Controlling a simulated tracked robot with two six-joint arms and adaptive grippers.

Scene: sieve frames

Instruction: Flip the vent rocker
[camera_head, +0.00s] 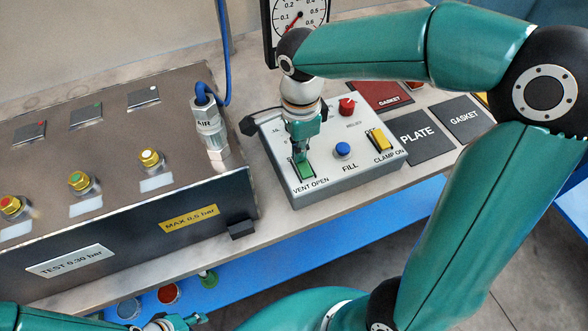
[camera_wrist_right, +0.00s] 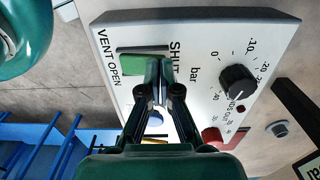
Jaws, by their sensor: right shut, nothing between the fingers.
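The vent rocker (camera_head: 308,172) is a green switch in a dark frame at the near left of the grey control box (camera_head: 345,187). Its near end is labelled VENT OPEN, and the wrist view shows SHUT at the other end. The rocker also shows in the right wrist view (camera_wrist_right: 140,65). My right gripper (camera_head: 301,157) points down at it, shut and empty. In the wrist view its fingertips (camera_wrist_right: 160,63) are at the rocker's SHUT end; whether they touch it I cannot tell. My left gripper (camera_head: 178,322) shows partly at the bottom left; its fingers are unclear.
The box also carries a blue FILL button (camera_head: 343,149), a yellow clamp switch (camera_head: 381,140) and a red relief knob (camera_head: 347,105). A black knob (camera_wrist_right: 238,86) shows in the wrist view. A fixture (camera_head: 120,170) with the AIR fitting stands left. PLATE and GASKET mats lie right.

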